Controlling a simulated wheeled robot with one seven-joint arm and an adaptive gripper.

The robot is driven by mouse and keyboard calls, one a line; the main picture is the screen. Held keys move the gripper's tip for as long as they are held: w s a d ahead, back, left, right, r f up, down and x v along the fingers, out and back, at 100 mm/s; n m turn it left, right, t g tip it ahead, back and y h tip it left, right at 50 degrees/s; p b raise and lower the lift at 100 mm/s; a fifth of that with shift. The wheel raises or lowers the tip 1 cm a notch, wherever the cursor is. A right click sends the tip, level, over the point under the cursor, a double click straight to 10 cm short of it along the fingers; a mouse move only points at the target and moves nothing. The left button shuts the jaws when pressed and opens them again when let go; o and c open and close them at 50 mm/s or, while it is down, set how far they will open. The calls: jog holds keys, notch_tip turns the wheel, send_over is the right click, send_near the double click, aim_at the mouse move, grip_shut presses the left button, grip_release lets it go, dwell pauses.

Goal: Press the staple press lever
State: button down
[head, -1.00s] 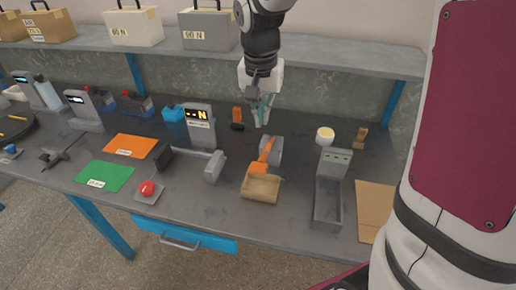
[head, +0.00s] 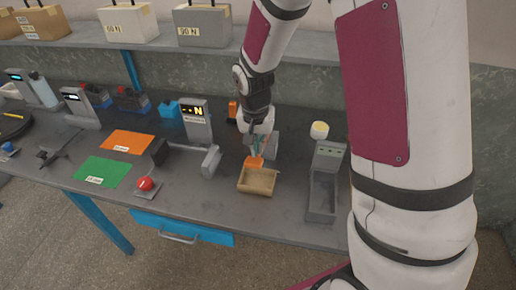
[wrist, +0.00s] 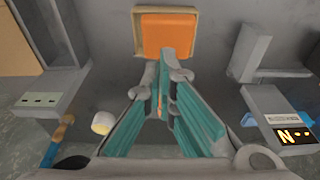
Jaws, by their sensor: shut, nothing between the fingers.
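The orange lever (head: 254,162) appears to belong to the staple press, whose grey body is mostly hidden behind my gripper in the head view. A tan open tray (head: 258,189) is at the lever's front end. The wrist view shows the lever's broad orange end (wrist: 168,35) over the tan tray (wrist: 138,40). My gripper (head: 257,149) is shut and empty, pointing down over the lever. In the wrist view, its fingertips (wrist: 169,62) overlap the lever's near edge. I cannot tell whether they touch it.
A grey upright fixture (head: 324,185) and a white-yellow round item (head: 319,130) are to the right. A red button (head: 145,184) sits at the front edge.

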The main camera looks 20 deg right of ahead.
aim_at(256, 164)
jog(key=shift+s+a+f, duration=0.1)
jog(key=shift+s+f, duration=0.05)
jog(key=shift+f, duration=0.3)
notch_tip(256, 164, down, 8)
jog(key=s+a+b, duration=0.1)
jog(key=s+b, duration=0.1)
jog(key=shift+s+a, duration=0.2)
jog(key=shift+a, duration=0.05)
jog(key=shift+f, duration=0.1)
notch_tip(256, 164, up, 5)
jog(key=p, duration=0.2)
jog(key=shift+f+p, duration=0.15)
jog(key=shift+p, duration=0.2)
jog(key=s+a+r, duration=0.2)
jog(key=s+r, duration=0.1)
jog(key=r, duration=0.5)
jog(key=shift+s+a+r, duration=0.2)
jog(key=shift+a+r, duration=0.05)
jog(key=shift+r, duration=0.05)
